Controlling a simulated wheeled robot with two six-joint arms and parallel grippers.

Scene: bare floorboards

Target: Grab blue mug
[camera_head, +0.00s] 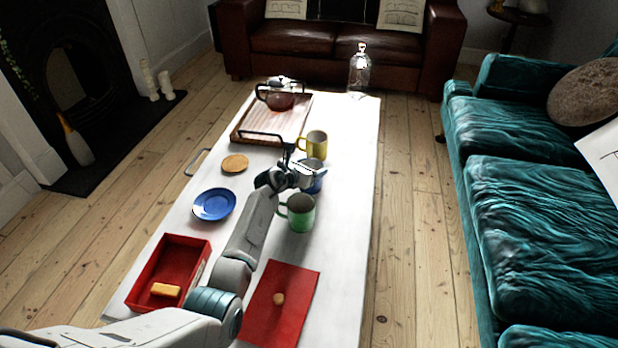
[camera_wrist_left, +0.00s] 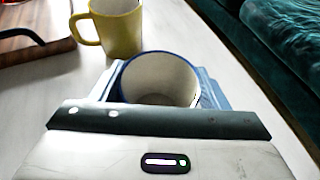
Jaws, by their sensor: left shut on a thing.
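The blue mug (camera_head: 314,184) stands upright on the white table (camera_head: 345,225), partly hidden behind my left gripper (camera_head: 307,172). In the left wrist view the mug's blue rim and white inside (camera_wrist_left: 160,78) sit between the two fingers of my left gripper (camera_wrist_left: 165,90). The gripper is shut on the mug, one finger on each side. The mug's handle is hidden. My right gripper is not in view.
A yellow mug (camera_head: 316,144) stands just behind and a green mug (camera_head: 299,213) just in front. A wooden tray (camera_head: 246,130) with a glass teapot (camera_head: 280,98), a blue plate (camera_head: 214,204), a red box (camera_head: 147,268) and a red mat (camera_head: 295,310) take up other parts of the table.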

